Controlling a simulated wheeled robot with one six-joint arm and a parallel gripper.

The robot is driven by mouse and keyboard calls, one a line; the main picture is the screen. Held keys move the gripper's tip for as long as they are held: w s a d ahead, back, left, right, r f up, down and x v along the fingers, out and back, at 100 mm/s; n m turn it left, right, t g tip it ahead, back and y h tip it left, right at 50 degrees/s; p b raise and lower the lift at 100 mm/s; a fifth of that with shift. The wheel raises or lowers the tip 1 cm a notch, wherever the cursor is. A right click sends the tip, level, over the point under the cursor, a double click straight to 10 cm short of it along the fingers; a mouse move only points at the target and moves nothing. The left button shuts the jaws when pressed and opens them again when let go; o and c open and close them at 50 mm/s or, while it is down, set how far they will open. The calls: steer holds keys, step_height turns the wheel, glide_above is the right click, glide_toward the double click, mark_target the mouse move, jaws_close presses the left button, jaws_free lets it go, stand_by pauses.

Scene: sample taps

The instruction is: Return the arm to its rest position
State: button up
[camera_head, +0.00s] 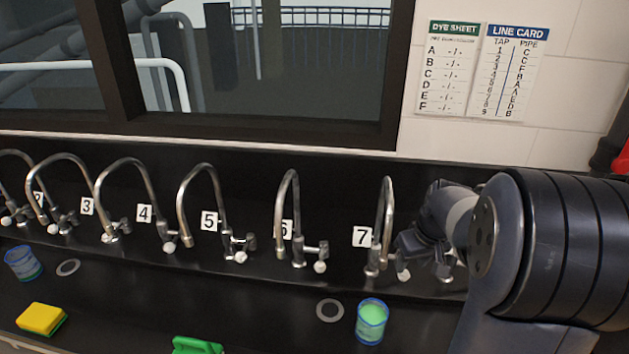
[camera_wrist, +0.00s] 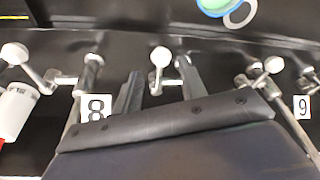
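My arm (camera_head: 545,250) reaches in from the right of the head view to the taps right of label 7. My gripper (camera_head: 425,262) is low there, partly hidden by the arm. In the wrist view my gripper (camera_wrist: 158,88) has its two dark fingers spread apart. A white-knobbed tap handle (camera_wrist: 160,57) shows in the gap between them, near label 8 (camera_wrist: 96,108). I cannot tell whether the fingers touch it. Nothing is visibly held.
Curved metal taps (camera_head: 205,195) line the back of the black counter. A blue-rimmed cup of green liquid (camera_head: 371,322) stands in front of tap 7. A drain ring (camera_head: 330,311), a yellow sponge (camera_head: 41,318) and another cup (camera_head: 23,262) lie to its left. A green object (camera_head: 197,346) is at the front edge.

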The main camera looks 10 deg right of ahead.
mark_target(408, 273)
steer(key=b+x, duration=0.4)
steer(key=x, duration=0.3)
steer(key=shift+s+a+r, duration=0.1)
steer(key=shift+a+r, duration=0.05)
steer(key=shift+r, duration=0.2)
steer(key=shift+d, duration=0.35)
steer(key=shift+s, duration=0.1)
